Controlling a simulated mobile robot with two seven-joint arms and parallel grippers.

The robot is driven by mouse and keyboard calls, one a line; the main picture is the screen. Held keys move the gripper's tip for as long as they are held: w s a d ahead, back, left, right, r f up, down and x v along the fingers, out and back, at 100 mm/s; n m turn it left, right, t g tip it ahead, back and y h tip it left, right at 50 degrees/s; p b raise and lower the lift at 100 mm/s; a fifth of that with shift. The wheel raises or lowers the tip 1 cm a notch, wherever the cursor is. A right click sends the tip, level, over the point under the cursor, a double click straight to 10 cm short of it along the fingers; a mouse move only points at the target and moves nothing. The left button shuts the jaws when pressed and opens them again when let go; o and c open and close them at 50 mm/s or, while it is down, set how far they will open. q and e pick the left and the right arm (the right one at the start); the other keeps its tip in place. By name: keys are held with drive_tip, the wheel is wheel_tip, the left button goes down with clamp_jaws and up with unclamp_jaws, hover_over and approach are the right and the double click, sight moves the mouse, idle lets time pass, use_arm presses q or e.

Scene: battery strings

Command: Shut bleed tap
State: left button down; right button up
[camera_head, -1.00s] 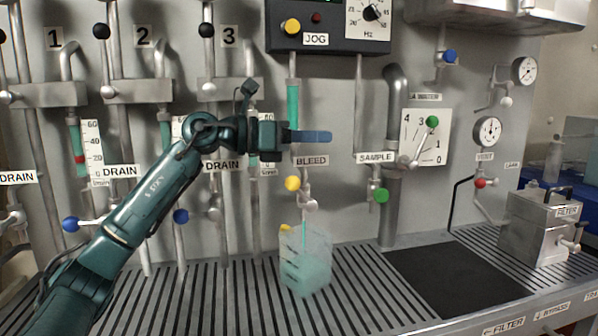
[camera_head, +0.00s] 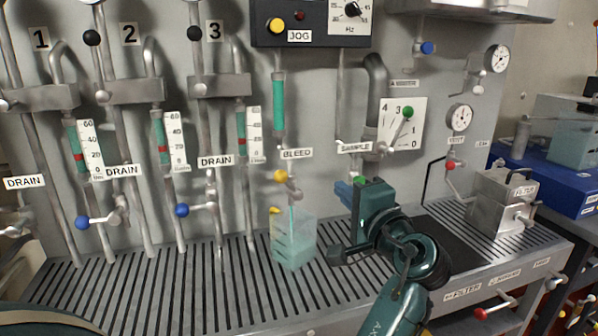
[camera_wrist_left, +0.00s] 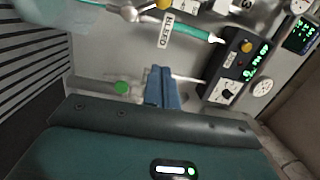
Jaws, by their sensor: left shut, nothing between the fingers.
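The bleed tap has a yellow knob (camera_head: 281,176) on a metal body below the BLEED label (camera_head: 297,153). A thin teal stream runs from it into a clear jug (camera_head: 293,242) holding teal liquid. My left gripper (camera_head: 343,190) is to the right of the bleed tap and jug, below the SAMPLE label, apart from the tap. Its blue fingers are shut and empty. In the left wrist view, the shut fingers (camera_wrist_left: 162,86) are beside the green knob (camera_wrist_left: 122,88), with the yellow knob (camera_wrist_left: 164,4) at the top edge. My right gripper is not in view.
The slatted drain tray (camera_head: 190,290) is clear left of the jug. Blue-knobbed drain taps (camera_head: 182,210) stand further left. The SAMPLE tap's green knob (camera_head: 361,181) is right behind my gripper. A metal filter box (camera_head: 502,203) stands on the right.

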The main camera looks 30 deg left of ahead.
sight(289, 186)
use_arm(q)
drive_tip(key=w+a+p, duration=0.2)
drive_tip(key=a+p, duration=0.1)
drive_tip(key=a, duration=0.8)
drive_tip(key=shift+f, duration=0.45)
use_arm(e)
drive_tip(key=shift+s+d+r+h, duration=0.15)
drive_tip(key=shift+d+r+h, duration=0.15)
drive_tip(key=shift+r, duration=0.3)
use_arm(q)
drive_tip(key=shift+w, duration=0.1)
drive_tip(key=shift+a, duration=0.15)
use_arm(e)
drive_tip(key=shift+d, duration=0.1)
